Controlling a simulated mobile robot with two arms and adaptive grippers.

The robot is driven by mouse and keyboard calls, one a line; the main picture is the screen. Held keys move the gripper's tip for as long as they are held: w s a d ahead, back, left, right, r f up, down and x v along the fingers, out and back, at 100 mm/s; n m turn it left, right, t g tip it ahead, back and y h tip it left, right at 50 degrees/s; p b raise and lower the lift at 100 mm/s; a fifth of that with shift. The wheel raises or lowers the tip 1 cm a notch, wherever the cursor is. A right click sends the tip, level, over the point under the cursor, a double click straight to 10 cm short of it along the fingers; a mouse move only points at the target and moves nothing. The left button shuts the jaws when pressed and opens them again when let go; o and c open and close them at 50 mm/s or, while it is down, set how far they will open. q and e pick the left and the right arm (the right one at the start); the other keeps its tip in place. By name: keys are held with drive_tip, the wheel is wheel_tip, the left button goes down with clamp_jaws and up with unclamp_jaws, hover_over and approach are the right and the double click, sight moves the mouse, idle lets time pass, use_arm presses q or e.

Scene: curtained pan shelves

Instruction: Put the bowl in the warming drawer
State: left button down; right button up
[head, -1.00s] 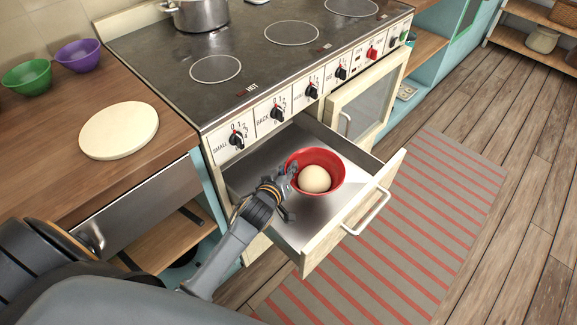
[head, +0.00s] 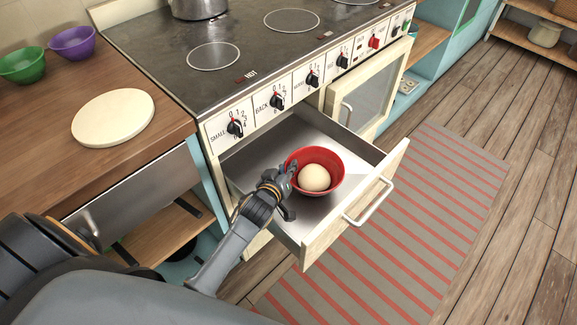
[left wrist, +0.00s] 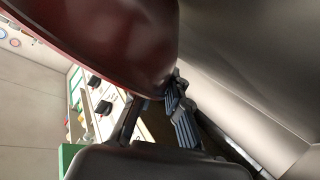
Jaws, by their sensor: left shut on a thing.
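The red bowl (head: 330,194) holds a pale round egg-like thing (head: 314,178). It is over or in the open warming drawer (head: 322,238) below the stove's knobs. I cannot tell whether its base touches the drawer floor. My left gripper (head: 287,178) is shut on the bowl's left rim. In the left wrist view the bowl's dark red side (left wrist: 110,40) fills the top, and the left gripper's fingers (left wrist: 160,105) meet its lower edge. My right gripper is not in view.
The stove top (head: 240,50) with a metal pot (head: 198,8) stands behind the drawer. A round board (head: 112,117), a green bowl (head: 22,66) and a purple bowl (head: 72,43) are on the left counter. The drawer handle (head: 368,202) sticks out in front, over a striped rug (head: 420,220).

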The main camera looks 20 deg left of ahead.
use_arm(q)
drive_tip(key=shift+f, duration=0.25)
drive_tip(key=shift+f+b, duration=0.3)
idle(0.4)
drive_tip(key=c, duration=1.3)
unclamp_jaws()
drive_tip(key=shift+f, duration=0.1)
wheel_tip(320, 180, up, 10)
drive_tip(key=shift+r, duration=0.1)
clamp_jaws()
